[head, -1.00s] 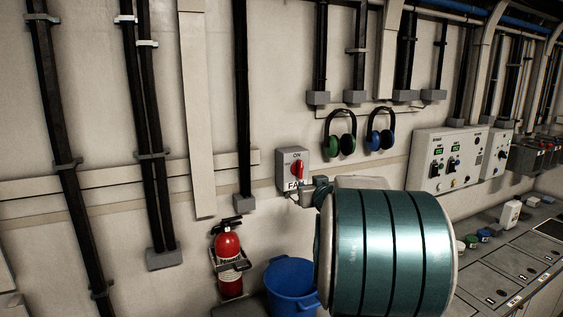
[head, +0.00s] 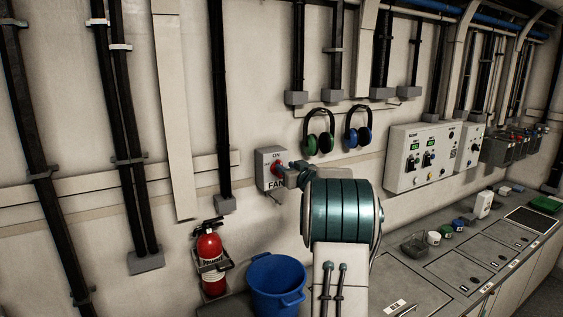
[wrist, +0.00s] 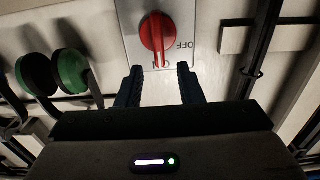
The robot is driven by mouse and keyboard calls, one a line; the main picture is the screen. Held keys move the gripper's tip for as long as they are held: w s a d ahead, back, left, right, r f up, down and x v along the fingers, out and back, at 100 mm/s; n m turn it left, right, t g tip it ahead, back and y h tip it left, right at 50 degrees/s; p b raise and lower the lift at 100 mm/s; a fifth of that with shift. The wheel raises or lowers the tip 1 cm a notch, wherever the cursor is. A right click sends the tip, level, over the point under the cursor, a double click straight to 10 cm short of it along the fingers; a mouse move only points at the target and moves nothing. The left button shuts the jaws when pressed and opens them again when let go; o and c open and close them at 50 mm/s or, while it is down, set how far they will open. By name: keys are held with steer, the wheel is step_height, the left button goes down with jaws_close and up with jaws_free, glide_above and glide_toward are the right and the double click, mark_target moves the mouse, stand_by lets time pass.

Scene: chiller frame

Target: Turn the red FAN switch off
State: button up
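The FAN switch is a grey wall box (head: 265,158) marked ON at the top and FAN below, with a red rotary knob (head: 276,170) partly hidden by my gripper (head: 287,168) in the head view. The wrist view shows the box upside down: the red knob (wrist: 157,36) has its pointer toward the ON mark at the bottom, and OFF (wrist: 185,45) stands to the right. My gripper (wrist: 159,70) is open in front of the knob, its two dark fingers either side of the pointer's end, with gaps showing. Contact with the knob cannot be made out.
Green (head: 319,143) and blue (head: 358,136) ear defenders hang right of the box. A control panel (head: 418,155) is farther right above a grey counter (head: 470,255). A red extinguisher (head: 211,258) and blue bucket (head: 275,284) stand below. Black conduits run up the wall.

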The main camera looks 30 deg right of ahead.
steer(key=shift+w+d+p, duration=0.1)
steer(key=shift+w+p, duration=0.3)
steer(key=shift+w, duration=1.6)
jaws_close()
